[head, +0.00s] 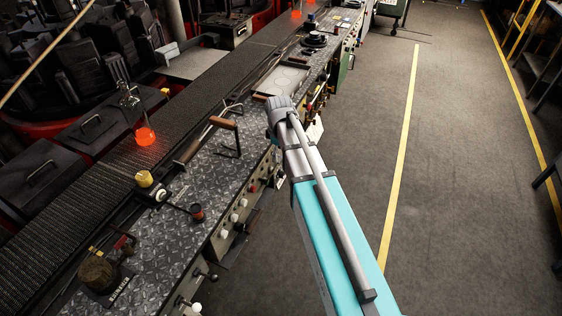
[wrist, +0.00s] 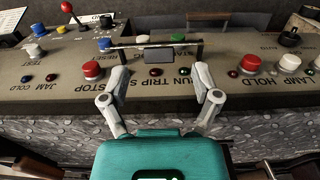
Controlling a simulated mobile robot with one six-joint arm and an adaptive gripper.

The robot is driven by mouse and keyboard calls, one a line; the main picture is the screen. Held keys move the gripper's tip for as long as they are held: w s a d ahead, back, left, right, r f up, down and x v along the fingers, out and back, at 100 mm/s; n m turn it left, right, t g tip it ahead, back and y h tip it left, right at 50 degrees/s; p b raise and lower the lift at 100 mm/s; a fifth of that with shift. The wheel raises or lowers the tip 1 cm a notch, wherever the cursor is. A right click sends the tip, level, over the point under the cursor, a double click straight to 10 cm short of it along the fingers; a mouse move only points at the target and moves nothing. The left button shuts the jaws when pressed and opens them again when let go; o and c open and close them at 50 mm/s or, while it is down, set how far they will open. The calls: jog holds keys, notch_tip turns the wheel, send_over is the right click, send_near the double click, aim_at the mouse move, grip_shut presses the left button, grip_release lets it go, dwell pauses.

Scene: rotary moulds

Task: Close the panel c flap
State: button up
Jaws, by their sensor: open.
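In the wrist view a sloped control panel (wrist: 40,92) with coloured buttons lies ahead of my gripper. My gripper (wrist: 159,73) is open and empty, with its two fingers spread in front of the panel's middle part. A thin dark bar (wrist: 130,46) with short ends stands across the panel between and beyond the fingertips; it may be the flap's edge, but I cannot tell its angle. A small grey block (wrist: 159,56) sits just below the bar. No letter C is readable. In the head view my arm reaches the console and the fingers are hidden.
A red-knobbed lever (wrist: 67,8) stands at upper left. The floor (head: 440,210) to the right is clear.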

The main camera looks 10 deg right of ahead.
jog(key=shift+f+b, duration=0.85)
jog(key=shift+f, duration=0.3)
